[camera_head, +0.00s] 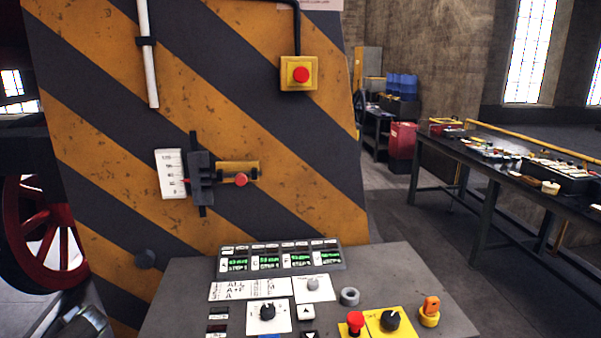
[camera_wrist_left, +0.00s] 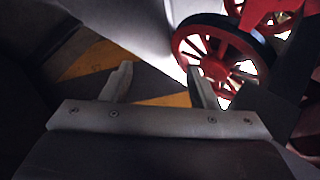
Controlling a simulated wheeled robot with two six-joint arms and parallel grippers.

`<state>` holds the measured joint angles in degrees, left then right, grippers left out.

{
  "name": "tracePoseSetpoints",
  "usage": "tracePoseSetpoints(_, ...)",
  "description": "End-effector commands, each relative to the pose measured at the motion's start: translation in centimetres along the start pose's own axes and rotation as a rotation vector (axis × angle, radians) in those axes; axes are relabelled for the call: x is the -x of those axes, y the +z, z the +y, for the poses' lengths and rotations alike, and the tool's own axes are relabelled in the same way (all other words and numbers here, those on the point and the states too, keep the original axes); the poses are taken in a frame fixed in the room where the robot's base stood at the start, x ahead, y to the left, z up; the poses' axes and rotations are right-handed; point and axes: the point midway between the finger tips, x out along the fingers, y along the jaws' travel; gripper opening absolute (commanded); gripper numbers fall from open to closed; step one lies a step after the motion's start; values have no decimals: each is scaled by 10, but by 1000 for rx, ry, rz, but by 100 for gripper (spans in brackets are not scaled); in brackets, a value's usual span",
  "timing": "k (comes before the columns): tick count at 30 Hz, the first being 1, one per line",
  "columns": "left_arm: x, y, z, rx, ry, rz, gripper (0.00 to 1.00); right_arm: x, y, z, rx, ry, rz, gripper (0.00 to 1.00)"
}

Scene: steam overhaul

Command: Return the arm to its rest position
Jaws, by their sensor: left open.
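My left gripper (camera_wrist_left: 158,82) is open and empty in the left wrist view. Its two fingers stand apart, with the striped panel and a red spoked wheel (camera_wrist_left: 215,58) beyond them. In the head view, a grey part of my left arm shows at the bottom left corner, left of the control desk (camera_head: 190,285). My right arm and gripper do not show in either view.
The yellow-and-black striped panel (camera_head: 100,130) stands behind the desk. It carries a red button on a yellow box (camera_head: 299,74) and a slider with a red knob (camera_head: 240,180). A red wheel (camera_head: 40,235) is at the left. A long workbench (camera_head: 480,165) stands right, across open floor.

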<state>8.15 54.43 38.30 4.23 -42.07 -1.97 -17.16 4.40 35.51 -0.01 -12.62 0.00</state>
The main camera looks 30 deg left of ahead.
Motion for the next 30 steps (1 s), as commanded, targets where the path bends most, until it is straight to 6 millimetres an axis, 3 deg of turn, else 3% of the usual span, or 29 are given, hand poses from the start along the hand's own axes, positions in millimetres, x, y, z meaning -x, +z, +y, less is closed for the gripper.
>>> tracePoseSetpoints(1,-13,34,4,-46,-12,3,54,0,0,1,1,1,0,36)
tracePoseSetpoints(3,-25,71,7,-100,-21,25,54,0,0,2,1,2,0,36)
tracePoseSetpoints(13,-44,213,14,-309,0,108,54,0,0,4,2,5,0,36)
tracePoseSetpoints(14,-44,218,26,-308,17,115,54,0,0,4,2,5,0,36)
tracePoseSetpoints(15,-43,221,53,-288,49,113,54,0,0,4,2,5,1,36)
tracePoseSetpoints(20,-35,244,140,-247,159,93,54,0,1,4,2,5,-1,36)
tracePoseSetpoints(23,-23,260,202,-217,237,81,54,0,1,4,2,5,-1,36)
tracePoseSetpoints(26,-4,274,270,-184,324,67,54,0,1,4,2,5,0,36)
tracePoseSetpoints(30,36,292,369,-135,454,46,54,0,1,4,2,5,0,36)
